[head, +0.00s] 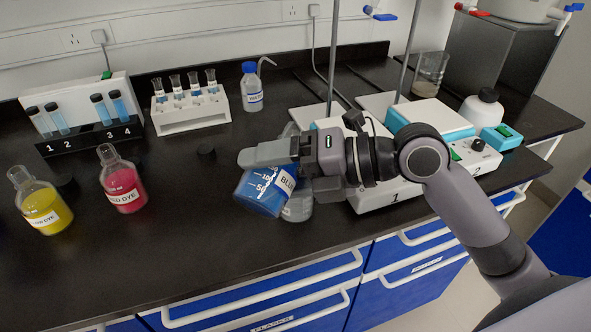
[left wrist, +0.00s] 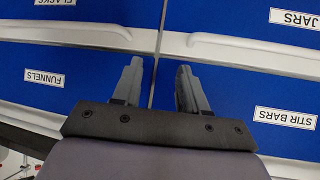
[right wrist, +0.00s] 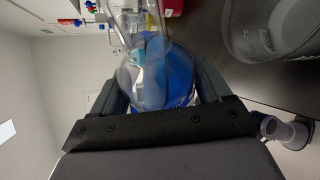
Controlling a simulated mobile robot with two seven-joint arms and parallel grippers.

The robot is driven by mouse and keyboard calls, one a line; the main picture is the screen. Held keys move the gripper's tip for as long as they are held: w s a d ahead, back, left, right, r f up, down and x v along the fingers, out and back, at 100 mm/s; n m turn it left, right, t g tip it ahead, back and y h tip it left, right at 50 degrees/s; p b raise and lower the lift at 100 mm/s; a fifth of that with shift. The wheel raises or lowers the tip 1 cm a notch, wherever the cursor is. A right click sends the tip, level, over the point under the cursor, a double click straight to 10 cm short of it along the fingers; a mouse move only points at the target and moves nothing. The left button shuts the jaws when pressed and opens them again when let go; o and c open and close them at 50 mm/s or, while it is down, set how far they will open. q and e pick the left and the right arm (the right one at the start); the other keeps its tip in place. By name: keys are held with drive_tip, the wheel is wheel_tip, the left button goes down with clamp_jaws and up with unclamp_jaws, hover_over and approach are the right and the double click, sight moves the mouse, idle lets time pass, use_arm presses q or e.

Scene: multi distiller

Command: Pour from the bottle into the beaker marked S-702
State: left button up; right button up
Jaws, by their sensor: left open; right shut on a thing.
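My right gripper (head: 272,154) is shut on the clear bottle of blue dye (head: 264,191). The bottle is tilted and held above the bench; blue liquid (right wrist: 172,75) also shows in it in the right wrist view. A clear glass vessel (head: 298,207) stands just behind and right of the bottle, partly hidden by it and the gripper. I cannot read S-702 on it. A glass vessel also shows in the right wrist view (right wrist: 280,28). Another glass beaker (head: 430,72) is at the back right. My left gripper (left wrist: 158,85) is open and empty, in front of blue drawers.
A yellow dye bottle (head: 42,205) and a red dye bottle (head: 122,182) stand at left. Tube racks (head: 190,115) and a wash bottle (head: 252,88) are behind. Hotplate 1 (head: 390,195) is beside the right arm. The front middle of the bench (head: 180,240) is clear.

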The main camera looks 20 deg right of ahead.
use_arm(q)
drive_tip(key=shift+w+a+r, duration=0.1)
drive_tip(key=shift+a, duration=0.05)
idle(0.7)
use_arm(e)
drive_tip(key=shift+a, duration=0.1)
use_arm(q)
drive_tip(key=shift+d+f, duration=0.25)
use_arm(e)
drive_tip(key=shift+f+m, duration=0.2)
drive_tip(key=shift+m, duration=0.1)
use_arm(q)
drive_tip(key=shift+d, duration=0.35)
use_arm(e)
drive_tip(key=shift+s+f+y, duration=0.1)
drive_tip(key=shift+f+y, duration=0.1)
drive_tip(key=shift+y, duration=0.1)
